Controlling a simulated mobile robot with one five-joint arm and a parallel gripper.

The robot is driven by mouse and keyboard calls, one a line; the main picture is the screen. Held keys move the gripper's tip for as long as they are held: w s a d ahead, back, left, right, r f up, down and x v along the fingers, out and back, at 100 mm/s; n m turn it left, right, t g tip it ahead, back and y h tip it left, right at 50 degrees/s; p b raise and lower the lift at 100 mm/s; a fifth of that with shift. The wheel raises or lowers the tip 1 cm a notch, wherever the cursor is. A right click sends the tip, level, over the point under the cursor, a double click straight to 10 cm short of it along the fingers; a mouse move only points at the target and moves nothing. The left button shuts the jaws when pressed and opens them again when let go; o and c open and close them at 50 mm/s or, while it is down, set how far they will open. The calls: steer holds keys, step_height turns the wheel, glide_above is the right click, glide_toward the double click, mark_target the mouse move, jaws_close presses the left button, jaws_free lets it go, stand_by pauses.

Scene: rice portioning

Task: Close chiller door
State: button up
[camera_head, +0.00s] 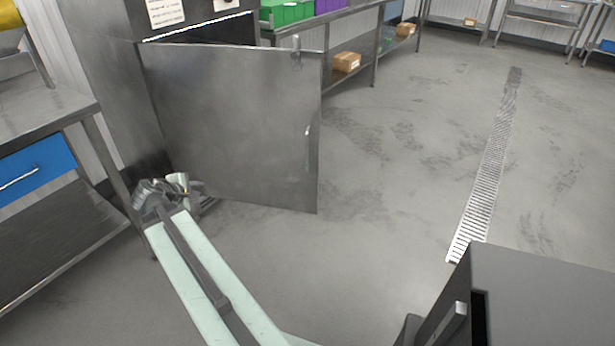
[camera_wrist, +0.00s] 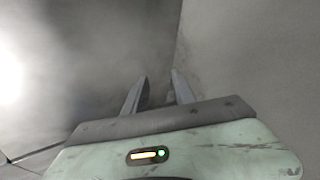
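The chiller door (camera_head: 235,125) is a grey metal panel that stands wide open, swung out from the chiller cabinet (camera_head: 105,75) on its left. Its handle (camera_head: 308,137) is near the free right edge. My gripper (camera_head: 178,183) is low by the hinge side of the door, at the foot of the cabinet. In the wrist view, my gripper (camera_wrist: 160,88) has its two fingers apart with nothing seen between them. Plain grey surfaces fill the view beyond the fingers. I cannot tell whether the fingers touch the door.
A steel table with a blue drawer (camera_head: 35,170) stands at the left. A shelf rack with green bins (camera_head: 285,12) and a cardboard box (camera_head: 346,62) is behind the door. The floor to the right is clear, with a drain grate (camera_head: 485,180).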

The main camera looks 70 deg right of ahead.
steer(key=s+d+f+n+g+h+b, duration=0.1)
steer(key=s+d+f+n+h+b, duration=0.2)
steer(key=s+d, duration=0.45)
steer(key=s+d+n+g+h+b, duration=0.15)
steer(key=s+d+b, duration=0.3)
steer(key=d, duration=0.55)
steer(key=n+h+b, duration=0.3)
steer(key=n+b, duration=0.2)
steer(key=n, duration=0.3)
glide_toward(307, 153)
steer(key=d, duration=0.3)
steer(key=shift+m, duration=0.25)
steer(key=d, duration=0.7)
steer(key=shift+s+d, duration=0.2)
steer(key=shift+d, duration=0.1)
jaws_close()
steer(key=shift+s, duration=0.1)
